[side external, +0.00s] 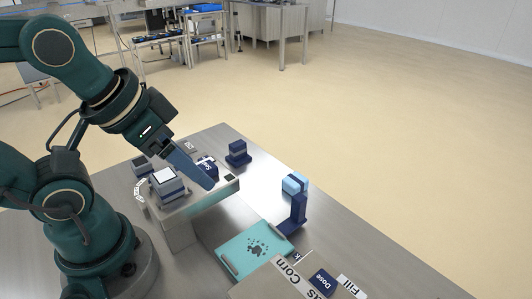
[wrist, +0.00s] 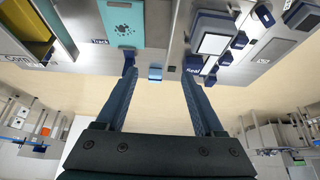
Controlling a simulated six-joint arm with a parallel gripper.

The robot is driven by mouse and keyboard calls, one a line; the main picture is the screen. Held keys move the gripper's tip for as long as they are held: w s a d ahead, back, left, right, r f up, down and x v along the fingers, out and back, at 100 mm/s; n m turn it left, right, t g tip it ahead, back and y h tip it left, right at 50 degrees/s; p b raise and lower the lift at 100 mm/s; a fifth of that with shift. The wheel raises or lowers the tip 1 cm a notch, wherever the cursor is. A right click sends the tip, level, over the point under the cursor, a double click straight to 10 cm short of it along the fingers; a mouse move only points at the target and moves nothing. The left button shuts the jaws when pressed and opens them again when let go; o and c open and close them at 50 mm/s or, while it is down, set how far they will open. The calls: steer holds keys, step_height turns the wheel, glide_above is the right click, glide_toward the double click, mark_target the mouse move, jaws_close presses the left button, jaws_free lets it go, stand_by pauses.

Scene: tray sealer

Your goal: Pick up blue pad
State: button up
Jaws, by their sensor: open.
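A light blue block (side external: 294,184), which looks like the blue pad, sits at the top of a dark blue stand (side external: 293,214) near the table's far edge. In the wrist view the light blue block (wrist: 155,73) appears small between my fingertips, but it is farther off. My gripper (side external: 208,182) is open and empty, over the grey sealer and to the left of the pad. Its two fingers (wrist: 158,78) show apart in the wrist view. In the side view the fingers overlap and hide part of the sealer.
A teal tray (side external: 232,264) lies on the steel table in front of the stand. The grey sealer (side external: 207,201) stands left of it. A dark blue block (side external: 237,153) stands behind. A box labelled Corn and Dose (side external: 262,287) fills the front. The table's right side is clear.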

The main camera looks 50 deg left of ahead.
steer(key=shift+o, duration=0.6)
steer(key=w+r+t, duration=0.2)
steer(key=w+r, duration=0.2)
steer(key=w, duration=0.3)
steer(key=g, duration=0.3)
glide_above(298, 177)
steer(key=s, duration=0.2)
step_height(298, 177, down, 13)
steer(key=shift+s+f, duration=0.15)
steer(key=shift+f, duration=0.7)
steer(key=shift+x, duration=2.15)
steer(key=shift+r, duration=0.1)
